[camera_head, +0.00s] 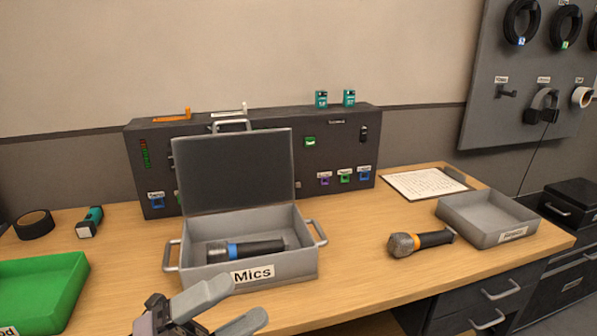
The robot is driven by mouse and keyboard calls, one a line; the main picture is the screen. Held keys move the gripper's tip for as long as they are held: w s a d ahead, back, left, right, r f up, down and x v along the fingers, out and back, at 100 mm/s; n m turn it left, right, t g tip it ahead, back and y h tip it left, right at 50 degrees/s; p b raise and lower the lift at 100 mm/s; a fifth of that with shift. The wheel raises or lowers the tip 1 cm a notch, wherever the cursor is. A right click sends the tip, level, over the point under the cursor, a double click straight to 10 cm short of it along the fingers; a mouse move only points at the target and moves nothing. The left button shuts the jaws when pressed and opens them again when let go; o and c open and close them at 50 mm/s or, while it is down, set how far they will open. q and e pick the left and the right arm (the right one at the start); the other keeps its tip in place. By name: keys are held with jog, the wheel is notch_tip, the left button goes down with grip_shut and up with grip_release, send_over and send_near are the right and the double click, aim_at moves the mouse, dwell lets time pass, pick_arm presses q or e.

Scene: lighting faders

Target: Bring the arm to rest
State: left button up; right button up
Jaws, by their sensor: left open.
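My left gripper (240,304) shows at the bottom of the head view, left of centre. Its two grey fingers are apart, with nothing seen between them. It is in front of the grey case labelled "Mics" (300,266), near the table's front edge. The case's lid stands open, and a microphone with a blue band (252,248) lies inside. Most of my left arm is out of the frame, and my right gripper is not in view.
A microphone with an orange band (420,242) lies on the wooden table (360,285). A grey tray (486,219) is to its right. A green bin (45,285) stands at left, near black tape (35,224). A dark fader panel (345,150) stands behind.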

pick_arm(q)
jog(key=w+a+f+n+t+y+p, duration=0.1)
jog(key=a+f+n+t+y, duration=0.4)
jog(key=f+n+y, duration=0.5)
jog(key=w+a+f+n+t+y+p, duration=0.1)
jog(key=a+f+n+t+y, duration=0.4)
jog(key=n, duration=0.9)
jog(key=s+a+f+n+g+y, duration=0.1)
jog(key=s+f+n+g+y, duration=0.1)
jog(key=s+f, duration=0.3)
jog(key=s+a+f+n+g+y, duration=0.1)
jog(key=s+f+n+g, duration=0.4)
jog(key=f, duration=0.6)
jog(key=shift+s+y, duration=0.6)
jog(key=shift+s, duration=0.05)
